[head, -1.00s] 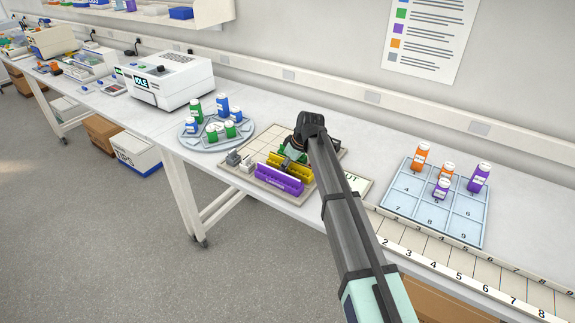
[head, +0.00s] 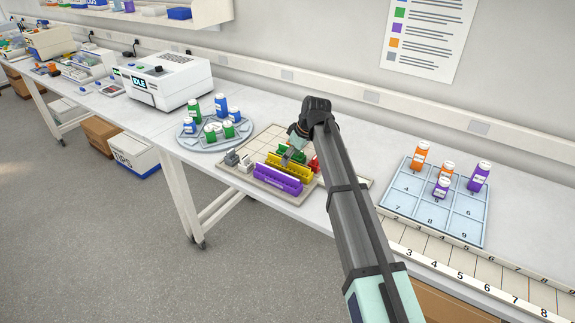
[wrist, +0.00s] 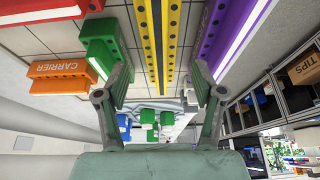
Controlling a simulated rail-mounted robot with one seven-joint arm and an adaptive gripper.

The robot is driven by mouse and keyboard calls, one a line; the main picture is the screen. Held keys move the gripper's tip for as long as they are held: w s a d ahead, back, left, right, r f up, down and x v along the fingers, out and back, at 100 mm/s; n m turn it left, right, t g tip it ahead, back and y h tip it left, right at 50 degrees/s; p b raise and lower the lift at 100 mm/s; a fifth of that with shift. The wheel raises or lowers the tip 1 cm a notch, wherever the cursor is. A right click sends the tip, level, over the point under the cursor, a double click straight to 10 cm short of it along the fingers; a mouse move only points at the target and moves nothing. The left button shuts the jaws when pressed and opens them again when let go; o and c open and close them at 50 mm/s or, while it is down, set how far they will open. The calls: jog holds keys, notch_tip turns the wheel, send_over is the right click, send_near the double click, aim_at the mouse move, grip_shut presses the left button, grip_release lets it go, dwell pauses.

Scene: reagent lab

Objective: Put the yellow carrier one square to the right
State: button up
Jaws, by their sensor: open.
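In the wrist view the yellow carrier (wrist: 160,40) runs through the gap between my fingers. My gripper (wrist: 160,88) is open, one finger on the green side and one on the purple side. It holds nothing. In the head view my gripper (head: 287,158) is low at the yellow carrier; its exact height above it cannot be told.
A red carrier (head: 315,163) is on the board's right; an orange carrier (wrist: 58,82) shows in the wrist view. Small grey and white blocks (head: 246,163) sit at the board's left. A round rack with bottles (head: 185,137) stands left, a blue numbered tray (head: 405,185) right.

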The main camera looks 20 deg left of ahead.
jog(key=b+v, duration=0.1)
jog(key=v, duration=0.5)
jog(key=shift+d+r, duration=0.15)
jog(key=shift+r, duration=0.1)
